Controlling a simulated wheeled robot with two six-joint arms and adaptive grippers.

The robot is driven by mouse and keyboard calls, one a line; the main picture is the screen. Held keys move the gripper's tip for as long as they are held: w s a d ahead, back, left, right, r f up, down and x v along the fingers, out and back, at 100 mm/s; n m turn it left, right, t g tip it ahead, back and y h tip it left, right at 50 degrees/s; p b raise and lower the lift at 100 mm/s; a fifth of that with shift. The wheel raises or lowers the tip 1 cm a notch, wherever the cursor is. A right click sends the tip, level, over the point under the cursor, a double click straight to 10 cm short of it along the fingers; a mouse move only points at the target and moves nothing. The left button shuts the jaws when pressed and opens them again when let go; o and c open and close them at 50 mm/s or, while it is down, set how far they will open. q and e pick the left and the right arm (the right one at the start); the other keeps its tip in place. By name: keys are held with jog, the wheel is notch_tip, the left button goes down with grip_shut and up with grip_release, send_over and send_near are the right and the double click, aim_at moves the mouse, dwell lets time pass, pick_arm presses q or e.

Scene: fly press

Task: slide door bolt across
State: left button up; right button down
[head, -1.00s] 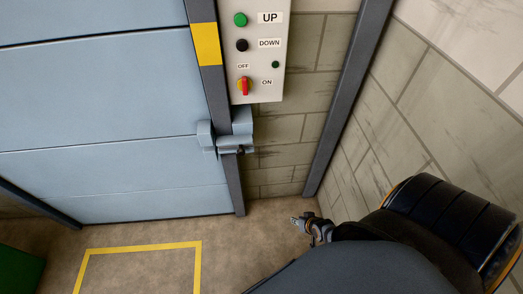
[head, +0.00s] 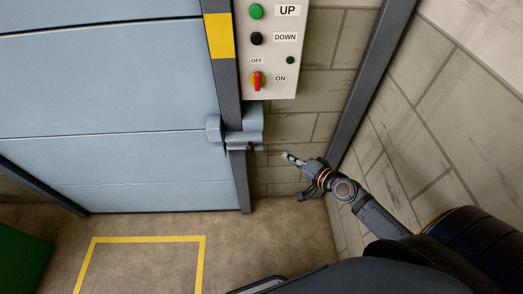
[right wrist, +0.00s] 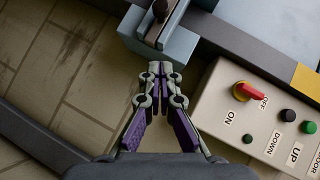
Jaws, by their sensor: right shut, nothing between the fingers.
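The door bolt (head: 243,138) is a blue-grey block and bar at the right edge of the blue door (head: 110,110), across the dark door post. A small dark knob (head: 250,148) sits at its lower right. In the right wrist view, the bolt housing (right wrist: 178,45) with a dark knob (right wrist: 160,10) is just beyond the fingertips. My right gripper (head: 286,155) is shut and empty, to the right of the knob and apart from it in the head view. It also shows in the right wrist view (right wrist: 160,68). My left gripper is not in view.
A control panel (head: 273,90) with buttons and a red switch is mounted above the bolt, close to my right gripper in the wrist view. A dark post (head: 370,85) and a block wall stand to the right. The floor has a yellow outline (head: 150,239).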

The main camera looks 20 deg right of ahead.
jog(key=s+a+p+x, duration=0.1)
jog(key=a+x, duration=0.1)
jog(key=x, duration=1)
jog(key=shift+a+f, duration=0.25)
jog(key=shift+f, duration=0.25)
jog(key=shift+w, duration=0.15)
jog(key=a, duration=0.3)
jog(key=w+a, duration=0.1)
jog(key=a, duration=0.1)
jog(key=shift+w+a, duration=0.25)
jog(key=shift+a, duration=0.1)
jog(key=shift+r, duration=0.1)
